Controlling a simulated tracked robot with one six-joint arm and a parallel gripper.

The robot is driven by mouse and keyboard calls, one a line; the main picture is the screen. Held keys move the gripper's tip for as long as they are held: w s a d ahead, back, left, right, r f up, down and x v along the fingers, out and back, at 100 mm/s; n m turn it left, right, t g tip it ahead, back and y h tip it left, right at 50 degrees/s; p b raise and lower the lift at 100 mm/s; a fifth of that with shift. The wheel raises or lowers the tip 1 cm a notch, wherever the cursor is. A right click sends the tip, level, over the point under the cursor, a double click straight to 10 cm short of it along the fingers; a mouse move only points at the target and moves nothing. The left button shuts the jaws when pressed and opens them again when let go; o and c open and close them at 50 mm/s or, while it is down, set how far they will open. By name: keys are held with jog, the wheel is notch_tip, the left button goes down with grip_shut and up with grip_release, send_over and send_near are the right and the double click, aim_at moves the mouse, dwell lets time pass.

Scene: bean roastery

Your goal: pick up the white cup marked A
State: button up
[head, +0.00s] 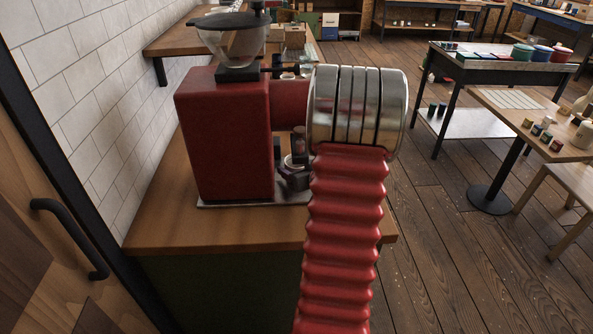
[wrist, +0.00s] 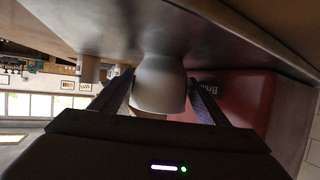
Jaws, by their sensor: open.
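A plain white cup (wrist: 160,85) shows in the middle of the wrist view, which looks upside down, with the cup's narrow end against the dark surface. My gripper (wrist: 161,77) is open, with one dark finger on each side of the cup. I cannot tell whether the fingers touch it. No letter A shows on the side facing me. In the head view my red ribbed arm with silver rings covers much of the counter, and I cannot make out the cup or gripper clearly there.
A red grinder (head: 225,135) with a clear hopper stands on the wooden counter (head: 190,235), close beside my arm. Its red body (wrist: 235,105) is also close to the right finger in the wrist view. A pale cylinder (wrist: 88,70) stands beyond the left finger. Tables stand at the right.

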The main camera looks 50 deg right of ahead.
jog(key=c, duration=1)
jog(key=shift+c, duration=0.2)
jog(key=shift+r, duration=0.1)
jog(key=shift+r, duration=1.75)
jog(key=s+a, duration=0.2)
jog(key=s, duration=0.3)
jog(key=s+a, duration=0.3)
jog(key=s, duration=0.2)
jog(key=s+a, duration=0.3)
jog(key=s, duration=0.3)
jog(key=shift+f, duration=0.1)
